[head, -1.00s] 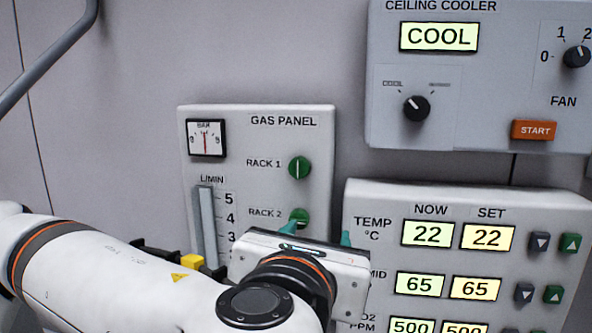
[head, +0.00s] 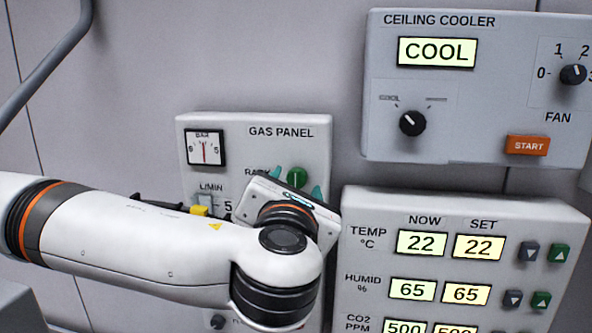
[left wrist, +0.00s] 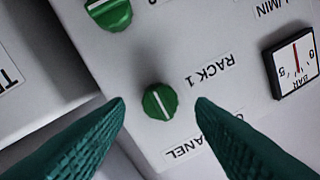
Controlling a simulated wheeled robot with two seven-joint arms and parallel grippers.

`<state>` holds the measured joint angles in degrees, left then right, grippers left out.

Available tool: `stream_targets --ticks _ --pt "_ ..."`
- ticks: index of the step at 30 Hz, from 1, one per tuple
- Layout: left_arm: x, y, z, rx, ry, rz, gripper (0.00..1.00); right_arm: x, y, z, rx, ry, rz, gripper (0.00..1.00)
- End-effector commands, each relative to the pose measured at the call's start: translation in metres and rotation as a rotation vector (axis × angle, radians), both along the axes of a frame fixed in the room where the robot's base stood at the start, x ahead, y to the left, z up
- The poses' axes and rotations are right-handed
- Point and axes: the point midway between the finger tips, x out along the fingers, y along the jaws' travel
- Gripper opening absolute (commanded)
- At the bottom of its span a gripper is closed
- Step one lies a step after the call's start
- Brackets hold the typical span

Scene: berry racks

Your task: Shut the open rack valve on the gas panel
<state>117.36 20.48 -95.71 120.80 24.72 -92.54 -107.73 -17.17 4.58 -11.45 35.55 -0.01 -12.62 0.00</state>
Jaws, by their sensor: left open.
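The gas panel (head: 240,155) is on the wall in the head view. Its green Rack 1 valve (head: 297,177) shows just past my left gripper (head: 297,183). In the left wrist view the Rack 1 valve (left wrist: 160,101) has its white line along the panel's vertical. It lies between the two teal fingertips of my left gripper (left wrist: 160,104) in the picture, with gaps on both sides. The gripper is open and empty. The Rack 2 valve (left wrist: 108,12), its line across the panel, is at the wrist view's top edge; my arm hides it in the head view.
A pressure gauge (head: 205,147) sits at the panel's upper left, above a flow tube (head: 206,201). The climate panel (head: 450,260) stands close on the right, with the ceiling cooler panel (head: 480,105) above it. Bare wall (head: 250,60) lies above the gas panel.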

Motion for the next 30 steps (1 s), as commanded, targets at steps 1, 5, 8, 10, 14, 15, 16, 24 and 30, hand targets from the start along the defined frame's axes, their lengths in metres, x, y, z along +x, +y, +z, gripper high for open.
stream_targets --ticks 1,5,8,10,14,15,16,24,30 --pt "0.006 0.000 0.002 0.000 0.002 0.002 0.50 0.000 0.000 0.005 0.000 0.000 0.000 0.36" --pt "0.015 -0.001 0.000 0.000 0.001 0.000 0.50 0.000 0.000 0.007 0.000 0.000 0.000 0.36" --pt "0.017 -0.001 -0.001 0.001 0.000 0.000 0.50 0.000 0.000 0.008 0.000 0.000 0.000 0.36" --pt "0.018 -0.001 -0.001 0.001 0.000 -0.001 0.50 0.000 0.000 0.007 0.000 0.000 0.000 0.36" --pt "0.017 -0.001 -0.001 0.001 0.000 -0.001 0.50 0.000 0.000 0.007 0.000 0.000 0.000 0.36" --pt "0.017 -0.001 -0.001 0.001 0.000 -0.001 0.47 0.000 0.000 0.007 0.000 0.000 0.000 0.36" --pt "0.017 -0.002 -0.001 0.001 0.000 -0.001 0.42 0.000 0.000 0.007 0.000 0.000 0.000 0.36" --pt "0.017 -0.001 -0.001 0.000 0.000 -0.001 0.05 0.000 0.000 0.007 0.000 0.000 0.000 0.36" --pt "0.017 -0.001 -0.002 -0.021 0.004 0.000 0.05 0.000 0.000 0.004 0.000 0.001 0.000 0.36"
